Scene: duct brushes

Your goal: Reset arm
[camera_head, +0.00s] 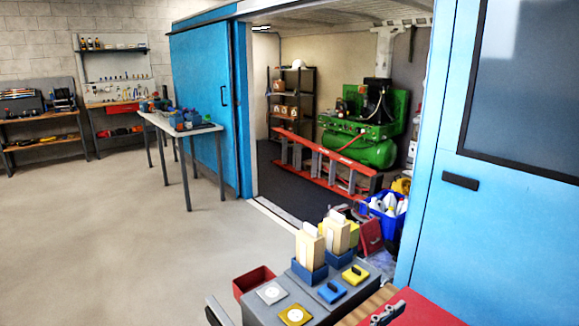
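Neither of my grippers shows clearly in the head view, and no arm reaches into the picture. A grey-topped bench or cart (309,306) stands at the bottom centre. On it lie a flat blue piece (331,291) and a flat yellow piece (355,274), each with a dark knob. Two blue holders with pale yellow blocks, the front one (309,272), stand upright behind them. A silver square plate (271,292) and a gold square plate (295,315) lie at its left. No gripper touches these things.
A red bin (253,281) sits left of the cart, and a red surface (425,309) is at its right. A red ladder (325,166) lies before a green compressor (368,128). A side table (160,121) stands further back. The floor at left is open.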

